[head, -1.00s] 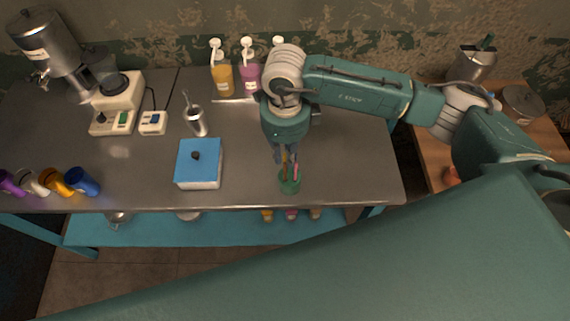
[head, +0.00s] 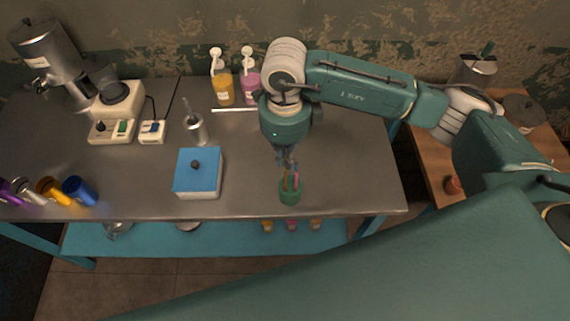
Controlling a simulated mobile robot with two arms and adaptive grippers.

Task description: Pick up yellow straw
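A green cup (head: 290,195) stands near the front edge of the grey table, right of the middle, with thin straws upright in it. A yellowish-orange straw (head: 285,181) is on its left side and a pink straw (head: 296,181) on its right. The straws' upper ends are partly hidden by my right gripper. My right gripper (head: 287,166) points down just above the cup, around or close to the straw tops. Its fingers are small and dark, so I cannot tell whether they are shut on a straw. My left gripper is not in view.
A blue-lidded box (head: 199,170) stands left of the cup. Coloured cups (head: 80,190) are at the far left. The table around the green cup is clear.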

